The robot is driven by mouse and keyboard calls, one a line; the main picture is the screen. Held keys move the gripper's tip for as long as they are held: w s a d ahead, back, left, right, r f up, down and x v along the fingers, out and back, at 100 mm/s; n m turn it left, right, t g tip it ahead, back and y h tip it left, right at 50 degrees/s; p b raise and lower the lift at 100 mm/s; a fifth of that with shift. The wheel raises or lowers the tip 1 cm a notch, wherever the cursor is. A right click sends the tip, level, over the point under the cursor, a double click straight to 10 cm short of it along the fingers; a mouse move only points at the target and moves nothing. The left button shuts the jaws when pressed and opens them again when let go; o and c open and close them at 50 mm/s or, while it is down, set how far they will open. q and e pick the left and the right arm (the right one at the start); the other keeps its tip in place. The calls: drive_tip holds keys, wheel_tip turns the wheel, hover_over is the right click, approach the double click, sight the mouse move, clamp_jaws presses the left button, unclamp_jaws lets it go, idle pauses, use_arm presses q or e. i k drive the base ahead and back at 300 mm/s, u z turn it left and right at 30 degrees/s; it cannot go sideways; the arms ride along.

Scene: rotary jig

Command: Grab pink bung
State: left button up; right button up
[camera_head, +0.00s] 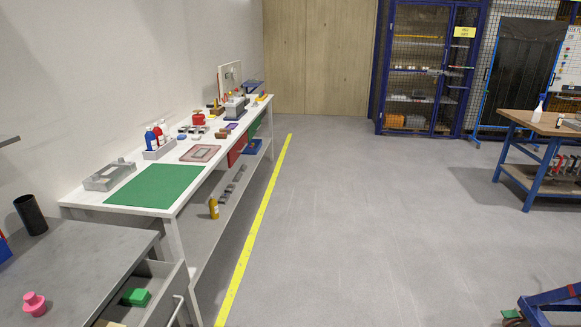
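The pink bung (35,303) stands on the grey top of the cabinet (92,262) at the lower left of the head view. It has a wide round base and a narrower knob on top. Nothing touches it. Neither of my grippers shows in the head view.
A cabinet drawer (172,282) is open with a green block (136,297) inside. A long white bench (172,223) with a green mat (157,186) runs along the wall.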

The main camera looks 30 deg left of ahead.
sight(34, 304)
drive_tip(key=u, duration=0.1)
drive_tip(key=i, duration=1.35)
drive_tip(key=u, duration=1.15)
drive_tip(key=i, duration=0.75)
drive_tip(key=u, duration=0.85)
